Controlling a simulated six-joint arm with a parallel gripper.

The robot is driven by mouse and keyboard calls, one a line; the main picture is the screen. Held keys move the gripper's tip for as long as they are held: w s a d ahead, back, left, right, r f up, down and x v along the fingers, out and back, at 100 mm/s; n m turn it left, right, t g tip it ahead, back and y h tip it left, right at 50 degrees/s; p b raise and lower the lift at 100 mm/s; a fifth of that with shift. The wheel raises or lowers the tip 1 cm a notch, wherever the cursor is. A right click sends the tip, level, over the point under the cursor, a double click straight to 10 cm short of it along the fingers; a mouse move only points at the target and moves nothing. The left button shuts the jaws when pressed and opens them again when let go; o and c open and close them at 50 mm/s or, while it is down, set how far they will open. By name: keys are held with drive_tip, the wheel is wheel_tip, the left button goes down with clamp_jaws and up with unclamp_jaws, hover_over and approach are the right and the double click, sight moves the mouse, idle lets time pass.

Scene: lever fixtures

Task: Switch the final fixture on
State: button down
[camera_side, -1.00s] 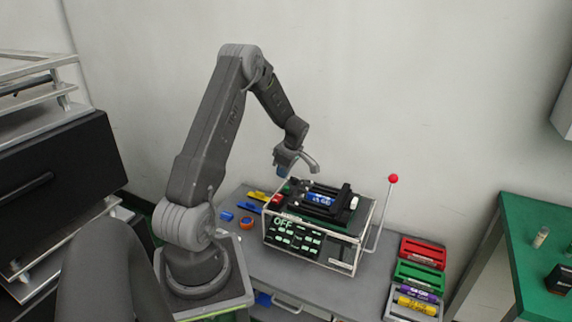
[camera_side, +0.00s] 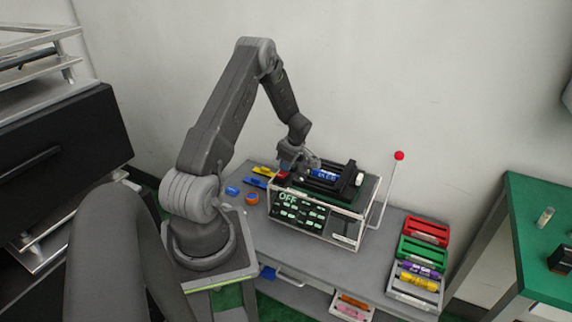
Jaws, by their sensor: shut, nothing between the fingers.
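The fixture (camera_side: 343,228) is a framed box on the grey bench, with a dark front panel (camera_side: 297,211) that reads OFF. A black holder on its top carries a blue cylinder (camera_side: 323,174) and a white end piece (camera_side: 359,180). A lever with a red ball (camera_side: 399,155) stands upright at the fixture's right side. A red part (camera_side: 283,176) shows at its top left corner. My gripper (camera_side: 301,167) is shut and empty, low over the left end of the fixture's top, near the red part. Whether it touches anything is hard to tell.
Red, green and white trays (camera_side: 425,231) stand to the right on the bench, the white one holding purple and yellow cylinders. Small blue, yellow and orange items (camera_side: 252,198) lie left of the fixture. A green table (camera_side: 540,230) is at far right.

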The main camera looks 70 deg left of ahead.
drive_tip(key=shift+w+f, duration=0.1)
drive_tip(key=shift+f, duration=0.2)
drive_tip(key=shift+r, duration=0.1)
drive_tip(key=shift+s+d+r, duration=0.25)
drive_tip(key=shift+s+d, duration=0.25)
drive_tip(key=shift+s, duration=0.1)
drive_tip(key=w+a+v, duration=0.1)
drive_tip(key=a+v, duration=0.1)
drive_tip(key=v, duration=1.1)
drive_tip(key=shift+w+a+r, duration=0.25)
drive_tip(key=shift+a+r, duration=0.1)
drive_tip(key=shift+r, duration=0.05)
